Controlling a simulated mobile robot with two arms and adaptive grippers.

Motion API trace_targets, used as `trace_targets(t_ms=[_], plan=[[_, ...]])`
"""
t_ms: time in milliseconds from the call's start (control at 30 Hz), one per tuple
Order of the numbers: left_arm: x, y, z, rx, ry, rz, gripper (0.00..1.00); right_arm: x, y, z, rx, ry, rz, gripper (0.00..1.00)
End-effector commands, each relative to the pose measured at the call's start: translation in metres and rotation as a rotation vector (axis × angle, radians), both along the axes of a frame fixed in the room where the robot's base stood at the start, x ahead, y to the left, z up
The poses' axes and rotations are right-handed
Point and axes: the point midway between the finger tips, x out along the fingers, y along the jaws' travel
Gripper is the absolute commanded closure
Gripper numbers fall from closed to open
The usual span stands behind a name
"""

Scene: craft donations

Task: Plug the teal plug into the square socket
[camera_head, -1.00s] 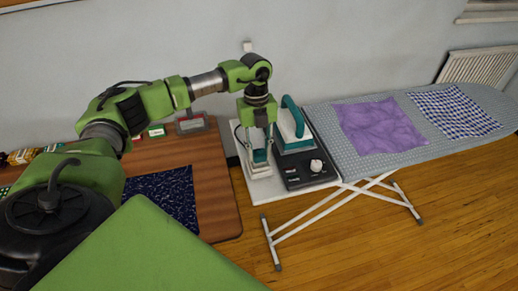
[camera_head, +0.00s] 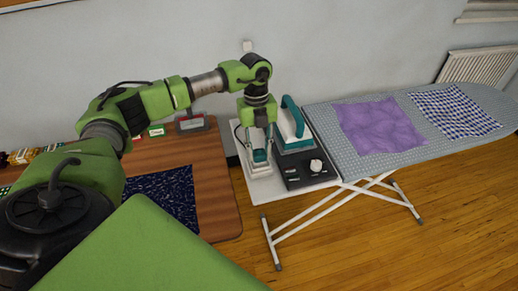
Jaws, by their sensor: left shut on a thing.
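The teal plug (camera_head: 259,156) is small and sits between the fingers of my left gripper (camera_head: 259,150). My left gripper points down and is shut on the plug. Directly under the plug is a pale block (camera_head: 259,171) at the left end of the ironing board. The square socket cannot be made out; whether the plug is in a socket or just above the block cannot be told from here. My right gripper is not in view.
A teal and white iron (camera_head: 294,130) stands close to the right of my gripper, on a dark base with a white knob (camera_head: 316,166). Purple cloth (camera_head: 380,126) and checked cloth (camera_head: 455,110) lie on the ironing board (camera_head: 345,160). A wooden table (camera_head: 215,190) stands to the left.

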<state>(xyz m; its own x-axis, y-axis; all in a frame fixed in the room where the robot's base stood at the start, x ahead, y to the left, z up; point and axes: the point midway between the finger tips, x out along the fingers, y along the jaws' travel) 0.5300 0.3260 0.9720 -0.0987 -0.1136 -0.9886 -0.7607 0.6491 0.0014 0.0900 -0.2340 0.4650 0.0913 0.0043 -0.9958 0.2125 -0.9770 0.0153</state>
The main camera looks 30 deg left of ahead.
Motion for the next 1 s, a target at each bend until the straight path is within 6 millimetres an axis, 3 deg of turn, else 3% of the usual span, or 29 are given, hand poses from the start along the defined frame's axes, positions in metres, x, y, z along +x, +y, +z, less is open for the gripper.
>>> trace_targets(t_ms=[1000], plan=[[0.0000, -0.0001, -0.0073, 0.000, 0.000, 0.000, 0.95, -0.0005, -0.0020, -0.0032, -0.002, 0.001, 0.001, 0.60]])
